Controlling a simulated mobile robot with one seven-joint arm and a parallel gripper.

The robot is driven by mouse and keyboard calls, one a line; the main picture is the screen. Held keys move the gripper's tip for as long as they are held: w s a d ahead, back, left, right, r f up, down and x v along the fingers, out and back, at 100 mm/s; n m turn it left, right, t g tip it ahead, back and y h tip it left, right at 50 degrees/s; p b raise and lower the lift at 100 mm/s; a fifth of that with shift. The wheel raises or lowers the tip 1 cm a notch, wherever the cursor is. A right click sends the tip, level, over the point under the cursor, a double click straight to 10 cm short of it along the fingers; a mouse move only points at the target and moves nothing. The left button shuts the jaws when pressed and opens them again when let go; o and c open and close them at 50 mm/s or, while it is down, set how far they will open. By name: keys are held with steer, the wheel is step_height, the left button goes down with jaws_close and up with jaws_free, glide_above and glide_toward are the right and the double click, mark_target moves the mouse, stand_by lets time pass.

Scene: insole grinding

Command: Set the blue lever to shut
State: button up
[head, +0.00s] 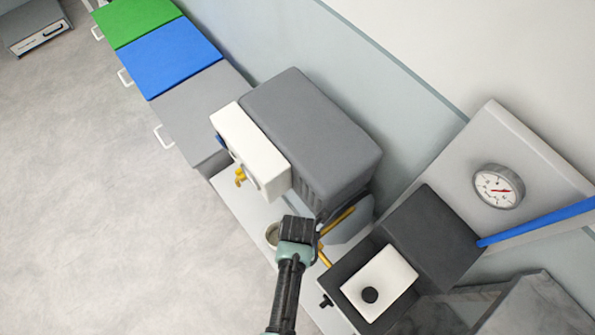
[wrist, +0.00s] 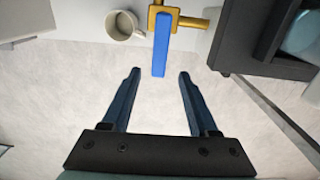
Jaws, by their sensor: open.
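The blue lever (wrist: 162,45) sits on a brass valve (wrist: 191,22) in the wrist view. It points down the picture from the valve body, across the sideways brass stub. My gripper (wrist: 158,76) is open, its two dark blue fingers apart with nothing between them. The lever's free end is just beyond the fingertips, lined up with the gap, and I see no contact. In the head view my gripper (head: 297,232) is above the counter by the brass pipe (head: 338,220); the blue lever is hidden there, apparently behind my gripper.
A beige cup (wrist: 124,25) stands left of the valve. A dark box-shaped frame (wrist: 265,45) is close on the right. In the head view a grey machine (head: 312,130) with a white front stands behind my gripper, and a pressure gauge (head: 498,187) is at right. Open floor lies left.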

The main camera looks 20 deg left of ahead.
step_height(320, 180, up, 8)
steer(key=shift+f, duration=0.15)
stand_by(0.6)
